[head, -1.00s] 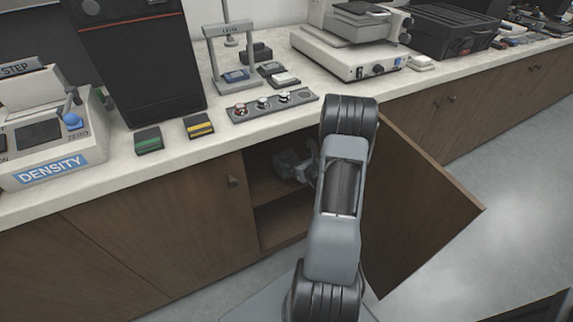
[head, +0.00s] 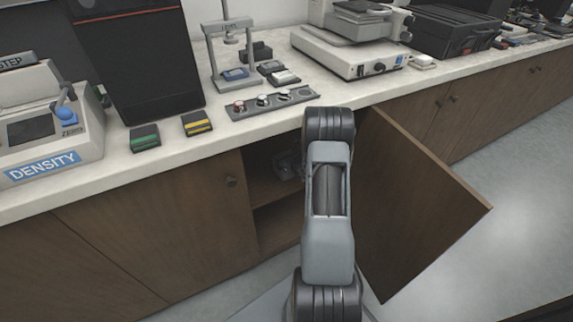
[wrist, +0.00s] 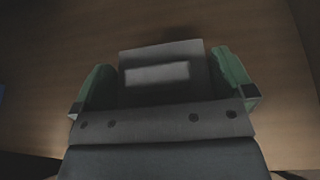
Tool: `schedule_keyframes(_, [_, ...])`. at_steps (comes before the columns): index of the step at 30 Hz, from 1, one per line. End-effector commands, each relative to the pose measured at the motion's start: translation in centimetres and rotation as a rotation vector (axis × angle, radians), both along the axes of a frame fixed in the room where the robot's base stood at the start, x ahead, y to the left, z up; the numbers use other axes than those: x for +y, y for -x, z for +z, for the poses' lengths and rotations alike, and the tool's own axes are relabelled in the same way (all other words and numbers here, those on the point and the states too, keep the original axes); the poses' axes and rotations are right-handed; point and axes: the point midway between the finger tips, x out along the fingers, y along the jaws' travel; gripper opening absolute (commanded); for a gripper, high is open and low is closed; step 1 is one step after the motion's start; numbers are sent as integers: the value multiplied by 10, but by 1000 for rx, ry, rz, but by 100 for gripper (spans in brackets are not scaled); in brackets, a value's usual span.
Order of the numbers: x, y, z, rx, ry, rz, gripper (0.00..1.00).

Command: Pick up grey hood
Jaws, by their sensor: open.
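In the wrist view, a grey box-like piece with a lighter rectangle on its face, apparently the grey hood (wrist: 158,55), stands on a brown wooden surface. My gripper (wrist: 163,80) is open, with one green-padded finger on each side of this piece. The piece lies between the fingers, with a gap at the left; contact at the right cannot be told. Its lower part is hidden behind the gripper body. In the head view my arm reaches into the open cabinet under the counter, and the hood cannot be made out there.
The open cabinet door (head: 415,205) stands to the right of my arm. A shelf (head: 275,215) divides the dim cabinet. The counter (head: 190,150) above carries a button panel (head: 272,103), a small press stand (head: 230,60) and green (head: 145,138) and yellow (head: 197,123) blocks.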

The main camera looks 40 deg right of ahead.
Motion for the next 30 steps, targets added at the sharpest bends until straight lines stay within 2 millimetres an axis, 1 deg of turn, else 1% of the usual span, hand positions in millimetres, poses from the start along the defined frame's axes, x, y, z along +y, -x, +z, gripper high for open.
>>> schedule_keyframes(3, [0, 0, 0, 0, 0, 0, 100])
schedule_keyframes(4, [0, 0, 0, 0, 0, 0, 98])
schedule_keyframes(13, [0, 0, 0, 0, 1, 0, 69])
schedule_keyframes(20, [0, 0, 1, -1, 1, 0, 69])
schedule_keyframes(23, [0, 0, 4, -1, 1, 0, 69])
schedule_keyframes(26, [0, 0, 12, -2, 2, 1, 69])
schedule_keyframes(30, [0, 0, 29, -2, 3, 1, 69])
